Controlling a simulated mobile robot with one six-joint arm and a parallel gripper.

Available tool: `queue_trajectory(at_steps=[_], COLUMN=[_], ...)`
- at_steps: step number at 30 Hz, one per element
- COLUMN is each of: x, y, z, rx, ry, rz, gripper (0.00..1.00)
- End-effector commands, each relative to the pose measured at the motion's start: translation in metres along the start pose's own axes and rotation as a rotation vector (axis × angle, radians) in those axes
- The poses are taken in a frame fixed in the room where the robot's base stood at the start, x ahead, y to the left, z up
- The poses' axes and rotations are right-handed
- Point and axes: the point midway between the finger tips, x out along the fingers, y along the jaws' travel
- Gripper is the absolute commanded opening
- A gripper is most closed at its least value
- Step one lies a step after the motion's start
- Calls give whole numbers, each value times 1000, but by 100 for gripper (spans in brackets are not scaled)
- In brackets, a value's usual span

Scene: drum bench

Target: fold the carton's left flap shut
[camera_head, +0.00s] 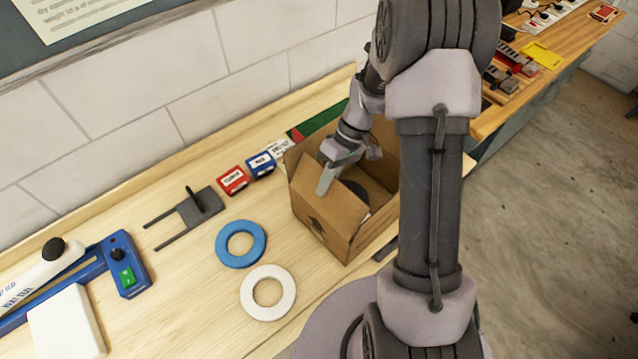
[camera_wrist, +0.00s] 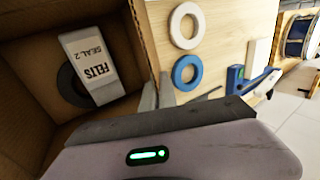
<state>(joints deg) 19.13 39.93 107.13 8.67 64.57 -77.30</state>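The open brown carton (camera_head: 325,228) stands on the bench, partly hidden behind my arm. A cardboard panel, seemingly its left flap (camera_head: 299,172), stands up at its left side. The wrist view looks into the carton, with its near cardboard wall (camera_wrist: 143,40) rising towards the camera. My gripper (camera_head: 324,182) is over the carton opening, its fingers pointing down close to the left side. In the wrist view, the two grey fingertips (camera_wrist: 158,92) are side by side, appearing shut, at the edge of the cardboard. Whether they touch it, I cannot tell.
A white box marked FELTS (camera_wrist: 90,65) and a dark ring (camera_wrist: 70,88) lie inside the carton. A blue ring (camera_head: 241,258), a white ring (camera_head: 246,292), a red box (camera_head: 232,181) and a blue box (camera_head: 261,164) lie to its left. Bare bench shows between them.

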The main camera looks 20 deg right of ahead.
Motion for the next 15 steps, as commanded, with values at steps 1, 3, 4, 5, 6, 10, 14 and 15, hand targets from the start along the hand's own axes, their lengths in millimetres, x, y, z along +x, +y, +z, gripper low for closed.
queue_trajectory(at_steps=[1,3,4,5,6,10,14,15], x=[0,0,1,1,2,5,8,9], y=[5,10,12,14,16,23,27,28], z=[0,0,0,0,0,0,0,0], rx=[5,4,4,3,2,1,0,1], ry=[1,1,0,0,0,-1,-1,-2], rz=[-40,-103,-129,-153,-185,-281,-359,-379], gripper=[0,0,0,0,0,0,0,0])
